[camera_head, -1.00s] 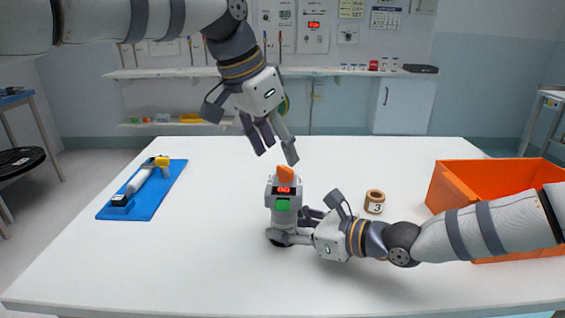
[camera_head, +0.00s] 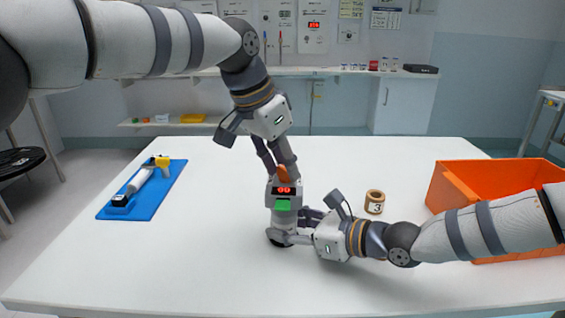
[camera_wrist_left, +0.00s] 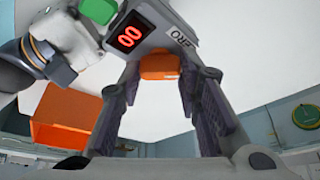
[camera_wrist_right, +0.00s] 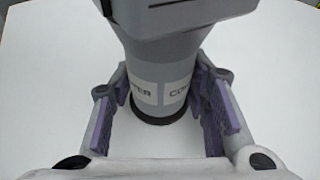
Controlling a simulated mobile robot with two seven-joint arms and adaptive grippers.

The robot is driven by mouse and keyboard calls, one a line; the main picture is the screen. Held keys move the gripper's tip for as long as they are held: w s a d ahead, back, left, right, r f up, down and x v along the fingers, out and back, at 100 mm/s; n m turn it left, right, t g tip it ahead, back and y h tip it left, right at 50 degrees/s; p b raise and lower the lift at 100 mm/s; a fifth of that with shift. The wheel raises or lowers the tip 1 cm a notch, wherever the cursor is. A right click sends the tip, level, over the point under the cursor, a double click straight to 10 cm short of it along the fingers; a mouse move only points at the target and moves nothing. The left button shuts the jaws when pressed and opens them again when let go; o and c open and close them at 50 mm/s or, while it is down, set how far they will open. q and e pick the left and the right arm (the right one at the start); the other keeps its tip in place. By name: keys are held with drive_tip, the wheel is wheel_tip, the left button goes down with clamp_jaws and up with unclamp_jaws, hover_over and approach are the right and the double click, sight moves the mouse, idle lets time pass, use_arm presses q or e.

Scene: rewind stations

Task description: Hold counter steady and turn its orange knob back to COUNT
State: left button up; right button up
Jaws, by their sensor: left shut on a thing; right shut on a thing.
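The counter (camera_head: 283,222) stands upright on the white table, grey with a red display (camera_head: 284,190) and a green button (camera_head: 282,205). Its display reads 00 in the left wrist view (camera_wrist_left: 130,37). The orange knob (camera_head: 283,174) is on its top; letters "ERO" show beside the knob (camera_wrist_left: 160,66) in the left wrist view. My left gripper (camera_head: 282,164) reaches down from above, shut on the knob. My right gripper (camera_head: 295,229) comes from the right, low down, shut on the counter's lower body (camera_wrist_right: 163,75). The knob's pointing direction is hard to tell.
A numbered wooden ring (camera_head: 375,202) stands right of the counter, behind my right arm. An orange bin (camera_head: 450,187) is at the table's right. A blue tray (camera_head: 145,208) with a white and yellow tool lies at the left. The table's middle left is clear.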

use_arm(q)
drive_tip(key=shift+f, duration=0.1)
drive_tip(key=shift+w+m+g+h, duration=0.1)
drive_tip(key=shift+m+g+h, duration=0.35)
drive_tip(key=shift+m, duration=0.9)
drive_tip(key=shift+w+m+g+h, duration=0.15)
drive_tip(key=shift+m+g, duration=0.5)
drive_tip(key=shift+m, duration=0.7)
drive_tip(key=shift+s, duration=0.1)
drive_tip(key=o, duration=1.2)
drive_tip(key=shift+c, duration=0.2)
drive_tip(key=v, duration=0.3)
drive_tip(key=shift+r, duration=0.2)
drive_tip(key=s+a, duration=0.2)
drive_tip(key=a, duration=0.9)
drive_tip(key=shift+a, duration=0.4)
